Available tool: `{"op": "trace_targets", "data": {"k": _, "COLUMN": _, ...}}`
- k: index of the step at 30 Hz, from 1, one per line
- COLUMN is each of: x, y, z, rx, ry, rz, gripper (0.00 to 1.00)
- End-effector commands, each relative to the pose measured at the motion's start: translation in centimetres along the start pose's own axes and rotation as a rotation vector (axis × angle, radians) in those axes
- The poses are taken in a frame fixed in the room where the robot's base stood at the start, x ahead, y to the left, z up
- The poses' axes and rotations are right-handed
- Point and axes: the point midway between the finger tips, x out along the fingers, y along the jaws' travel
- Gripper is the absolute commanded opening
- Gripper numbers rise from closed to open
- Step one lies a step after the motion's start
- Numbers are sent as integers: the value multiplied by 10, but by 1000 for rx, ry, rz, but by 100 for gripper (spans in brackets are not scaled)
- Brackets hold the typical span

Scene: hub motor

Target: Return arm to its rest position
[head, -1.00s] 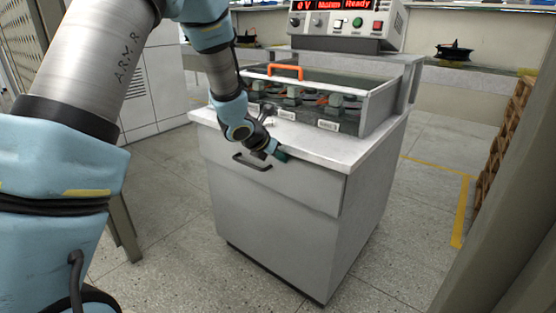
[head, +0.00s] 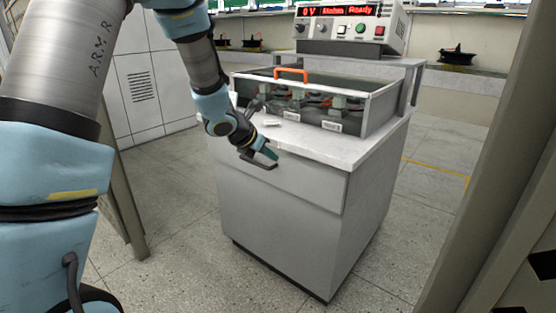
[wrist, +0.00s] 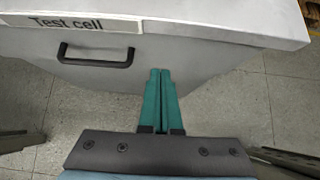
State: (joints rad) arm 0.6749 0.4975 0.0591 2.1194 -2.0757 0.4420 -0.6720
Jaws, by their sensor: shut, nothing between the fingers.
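My gripper (head: 271,155) is in front of the grey test cell cabinet (head: 280,215), near its front top edge in the head view. In the wrist view its two green fingers (wrist: 160,72) are together with nothing between them. They point toward the cabinet front, to the right of a black drawer handle (wrist: 96,56). A label reading "Test cell" (wrist: 75,24) lies along the cabinet's top edge. In the head view my gripper partly hides the handle. I cannot tell whether the fingers touch the cabinet.
A clear-walled box with an orange handle (head: 291,74) sits on the cabinet. A control unit (head: 349,28) behind it has a lit red display. A dark post (head: 478,150) stands at right. The tiled floor around the cabinet is free.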

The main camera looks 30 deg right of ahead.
Motion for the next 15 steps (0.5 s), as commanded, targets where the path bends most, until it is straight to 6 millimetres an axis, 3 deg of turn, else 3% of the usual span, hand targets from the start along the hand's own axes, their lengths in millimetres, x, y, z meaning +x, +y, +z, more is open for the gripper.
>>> {"op": "trace_targets", "data": {"k": 6, "x": -38, "y": 0, "z": 0, "rx": 0, "ry": -1, "rz": 2, "gripper": 0}}
{"op": "trace_targets", "data": {"k": 15, "x": -56, "y": 0, "z": -2, "rx": 1, "ry": 2, "rz": 0, "gripper": 0}}
